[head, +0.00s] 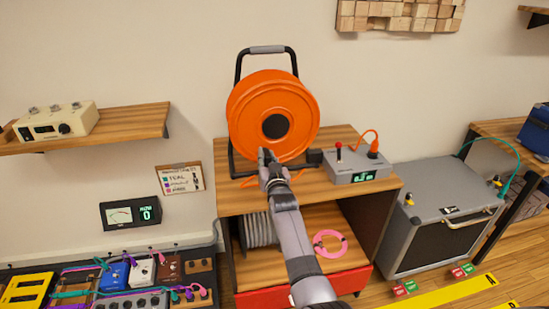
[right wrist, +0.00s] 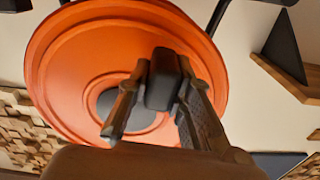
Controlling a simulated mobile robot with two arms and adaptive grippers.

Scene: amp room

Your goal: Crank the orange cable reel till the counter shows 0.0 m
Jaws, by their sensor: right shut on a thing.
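The orange cable reel (head: 290,98) stands in a black frame on top of a wooden cabinet, and its disc fills much of the right wrist view (right wrist: 70,60). My right gripper (head: 266,158) is at the lower front of the disc. In the right wrist view its fingers are closed around the dark crank handle (right wrist: 163,82), which my gripper hides in the head view. The counter (head: 365,176) is a small display with green digits on a grey box to the right of the reel; its reading is too small to be sure of. My left gripper is not in view.
The grey box (head: 343,178) carries a red-topped lever and an orange plug with cable. The wooden cabinet (head: 236,202) holds a grey coil and a pink cable ring (head: 330,256). A grey amp (head: 420,245) stands to the right, a pedalboard at lower left, a wall shelf (head: 135,121) at left.

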